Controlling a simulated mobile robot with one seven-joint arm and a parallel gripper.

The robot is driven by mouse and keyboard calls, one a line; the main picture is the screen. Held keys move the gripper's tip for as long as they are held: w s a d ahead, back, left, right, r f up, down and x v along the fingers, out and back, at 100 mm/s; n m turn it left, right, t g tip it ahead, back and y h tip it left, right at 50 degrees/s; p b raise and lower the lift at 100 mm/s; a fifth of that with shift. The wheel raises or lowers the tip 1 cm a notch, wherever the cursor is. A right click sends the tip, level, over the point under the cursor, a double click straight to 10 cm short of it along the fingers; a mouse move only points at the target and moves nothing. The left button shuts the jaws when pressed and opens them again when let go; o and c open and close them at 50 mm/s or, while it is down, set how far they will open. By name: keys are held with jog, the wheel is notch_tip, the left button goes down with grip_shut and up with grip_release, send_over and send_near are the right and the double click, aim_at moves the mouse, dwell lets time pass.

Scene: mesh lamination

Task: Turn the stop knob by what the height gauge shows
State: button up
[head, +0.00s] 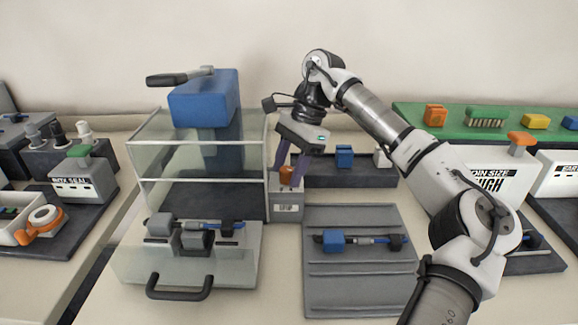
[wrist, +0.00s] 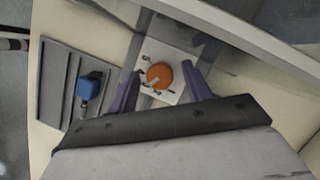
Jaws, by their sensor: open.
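The stop knob (head: 287,177) is a small orange knob on top of a grey box labelled "STOP" (head: 286,208), beside the clear-walled press. In the wrist view the orange knob (wrist: 160,75) sits on a white plate with dark marks around it and a light pointer on its face. My gripper (head: 290,173) is above the knob, pointing down, its purple fingers on either side and apart. In the wrist view the fingers (wrist: 160,90) are spread wide around the knob; I cannot tell whether they touch it. I cannot make out a height gauge reading.
The press (head: 192,160) with a blue head stands left of the knob box. A grey grooved tray (head: 358,285) holding a blue-ended part (head: 334,238) lies front right. A dark rack (head: 325,170) with a blue block (head: 344,156) is behind. My arm reaches in from the right.

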jog(key=c, duration=1)
jog(key=shift+o, duration=0.2)
jog(key=shift+m, duration=0.3)
jog(key=m+t, duration=0.1)
jog(key=m, duration=0.1)
jog(key=shift+d+m+y+b, duration=0.1)
jog(key=shift+m+y+b, duration=0.2)
jog(key=shift+b, duration=0.05)
jog(key=shift+s+m+t+b, duration=0.2)
jog(key=shift+m+t+b, duration=0.65)
jog(key=shift+m, duration=1.35)
jog(key=o, duration=1)
jog(key=shift+c, duration=0.2)
